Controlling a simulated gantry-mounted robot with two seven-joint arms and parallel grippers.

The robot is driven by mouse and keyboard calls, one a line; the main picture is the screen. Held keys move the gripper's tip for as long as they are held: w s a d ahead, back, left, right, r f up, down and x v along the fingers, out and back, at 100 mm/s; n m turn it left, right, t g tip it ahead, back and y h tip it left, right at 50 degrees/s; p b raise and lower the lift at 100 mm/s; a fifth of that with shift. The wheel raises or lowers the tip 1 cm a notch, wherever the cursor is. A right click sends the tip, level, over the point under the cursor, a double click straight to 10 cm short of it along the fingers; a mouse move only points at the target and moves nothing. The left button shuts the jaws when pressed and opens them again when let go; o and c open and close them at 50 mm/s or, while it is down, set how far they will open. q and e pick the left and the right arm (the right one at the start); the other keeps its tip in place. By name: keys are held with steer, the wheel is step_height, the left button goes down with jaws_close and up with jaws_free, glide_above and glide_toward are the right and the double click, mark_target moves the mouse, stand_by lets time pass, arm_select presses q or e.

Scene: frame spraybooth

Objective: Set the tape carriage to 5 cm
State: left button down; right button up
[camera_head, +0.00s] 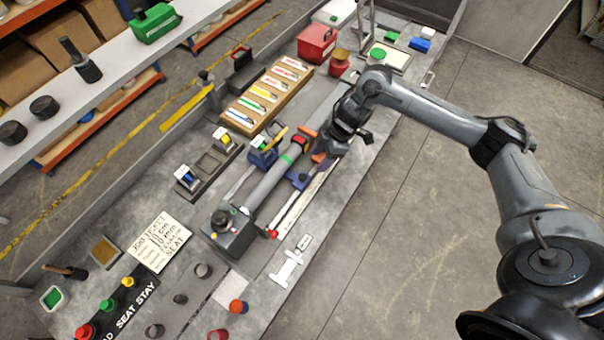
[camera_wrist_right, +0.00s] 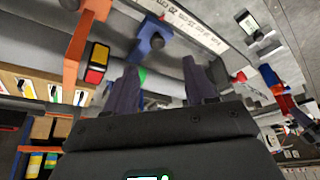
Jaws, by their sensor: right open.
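A tape scale (camera_head: 302,200), a pale strip with a red edge, runs along the front side of a long grey tube (camera_head: 272,182) on the bench. A small blue block (camera_head: 299,180) beside the scale looks like the tape carriage. The scale reading at the carriage is too small to tell. My right gripper (camera_wrist_right: 162,85) is open and empty, above the far end of the tube. My left gripper is out of view.
An orange bracket (camera_wrist_right: 78,45) and a red and yellow block (camera_wrist_right: 97,62) stand close left of the fingers in the wrist view. A wooden rack (camera_head: 265,97), red box (camera_head: 317,42) and written job card (camera_head: 160,243) lie on the bench. The floor in front is clear.

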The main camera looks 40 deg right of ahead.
mark_target(303, 176)
steer(key=x, duration=1)
steer(key=shift+w+a+f, duration=0.1)
steer(key=shift+w+a, duration=0.15)
steer(key=shift+w, duration=0.15)
steer(key=shift+c, duration=0.5)
jaws_close()
